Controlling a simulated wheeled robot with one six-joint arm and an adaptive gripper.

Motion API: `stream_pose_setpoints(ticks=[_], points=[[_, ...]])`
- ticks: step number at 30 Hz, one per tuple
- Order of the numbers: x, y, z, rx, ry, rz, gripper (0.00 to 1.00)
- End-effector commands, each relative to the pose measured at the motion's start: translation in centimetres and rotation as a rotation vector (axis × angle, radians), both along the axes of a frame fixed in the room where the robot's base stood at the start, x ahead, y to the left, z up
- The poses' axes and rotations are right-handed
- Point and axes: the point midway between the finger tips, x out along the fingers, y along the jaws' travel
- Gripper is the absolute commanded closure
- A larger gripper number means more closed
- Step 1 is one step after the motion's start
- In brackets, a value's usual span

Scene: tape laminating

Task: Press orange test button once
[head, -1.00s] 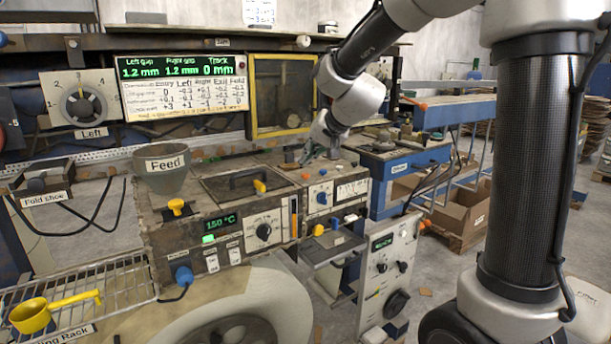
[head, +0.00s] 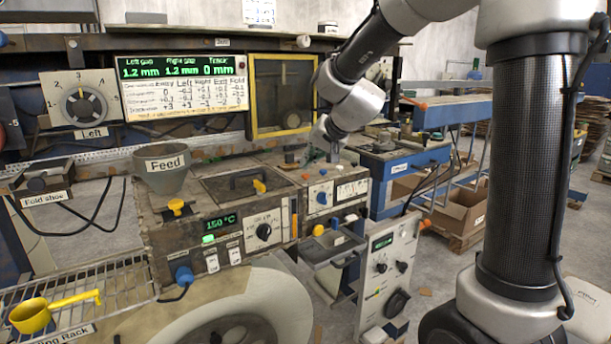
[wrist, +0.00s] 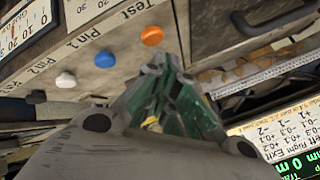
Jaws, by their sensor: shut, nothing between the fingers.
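The orange test button (wrist: 152,35) sits on a beige panel beside the word Test in the wrist view. A small orange spot on the middle machine in the head view (head: 305,176) seems to be the same button. My gripper (wrist: 168,62) is shut and empty, its green-padded fingers together. In the wrist view its tips appear just below and right of the orange button, with a small gap in the picture; the depth between them is unclear. In the head view my gripper (head: 334,156) hangs over the top of the machine, small and partly hidden by the wrist.
A blue button (wrist: 105,58) labelled Pin 1 and a white button (wrist: 66,80) for Pin 2 lie in a row with the orange one. A dark handle (wrist: 270,18) is nearby. The lit display (head: 180,67) and yellow-framed window (head: 283,95) stand behind.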

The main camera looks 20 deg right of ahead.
Motion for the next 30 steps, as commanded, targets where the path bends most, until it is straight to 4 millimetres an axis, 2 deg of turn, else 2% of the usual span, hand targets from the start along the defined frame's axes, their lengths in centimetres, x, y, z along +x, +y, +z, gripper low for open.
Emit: stream_pose_setpoints(ticks=[17, 30], points=[[0.00, 0.00, 0.00, 0.000, 0.000, 0.000, 1.00], [-0.01, 0.00, -0.83, 0.001, 0.000, -0.001, 1.00]])
